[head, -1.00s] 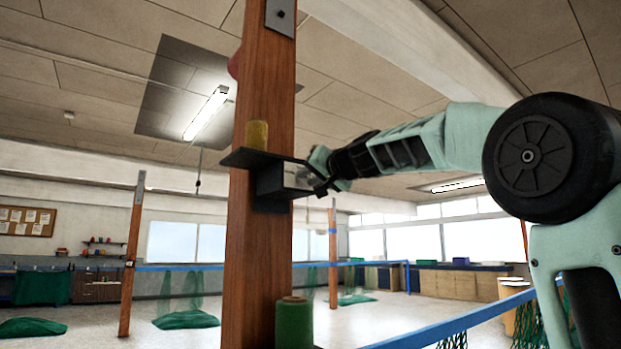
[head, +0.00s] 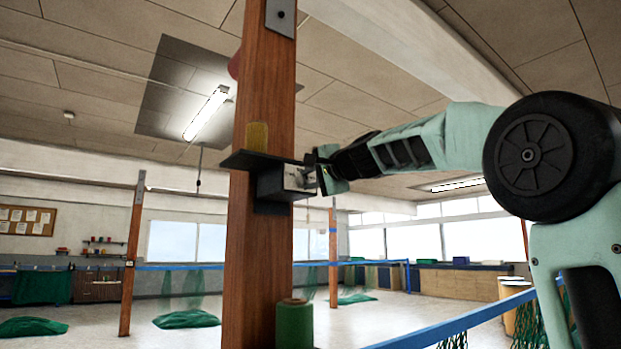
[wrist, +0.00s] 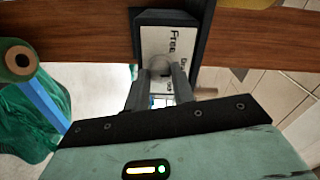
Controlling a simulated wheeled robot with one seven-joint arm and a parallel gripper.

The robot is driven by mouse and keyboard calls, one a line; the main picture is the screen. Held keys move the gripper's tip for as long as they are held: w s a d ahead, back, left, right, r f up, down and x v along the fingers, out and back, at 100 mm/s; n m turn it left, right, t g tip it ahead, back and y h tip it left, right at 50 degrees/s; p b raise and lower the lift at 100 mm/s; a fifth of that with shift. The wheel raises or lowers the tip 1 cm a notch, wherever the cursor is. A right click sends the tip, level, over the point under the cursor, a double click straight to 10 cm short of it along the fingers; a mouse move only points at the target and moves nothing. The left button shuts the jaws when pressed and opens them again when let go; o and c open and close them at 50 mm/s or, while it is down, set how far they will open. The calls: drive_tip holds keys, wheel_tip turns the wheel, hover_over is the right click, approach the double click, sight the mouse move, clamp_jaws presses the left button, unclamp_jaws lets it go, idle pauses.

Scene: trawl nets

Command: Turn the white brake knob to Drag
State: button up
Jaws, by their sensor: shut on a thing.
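The brake box (head: 268,184) is a dark box on the wooden post, with a pale face plate (wrist: 187,42) toward my gripper. In the wrist view the plate reads "Free" and has a second label, partly hidden, starting with "D". The white knob (wrist: 160,66) stands out from the plate between my fingertips. My gripper (wrist: 160,82) is shut on the knob, with one finger on each side; it also shows in the head view (head: 310,179), right of the box. The direction the knob points is hard to tell.
The wooden post (head: 262,90) stands upright just left of my gripper. A yellow spool (head: 257,136) stands on the dark shelf (head: 240,158) above the box. A green spool (head: 294,322) sits lower on the post. A blue rail with netting (head: 460,325) runs at lower right.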

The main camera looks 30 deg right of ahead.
drive_tip(key=shift+m, duration=0.6)
drive_tip(key=o, duration=1)
drive_tip(key=shift+s+d+r+b, duration=0.1)
drive_tip(key=shift+s+b, duration=1.75)
drive_tip(key=shift+s, duration=2.5)
drive_tip(key=shift+s+d+r+b, duration=0.1)
drive_tip(key=shift+s+b, duration=1.7)
drive_tip(key=shift+s, duration=2.55)
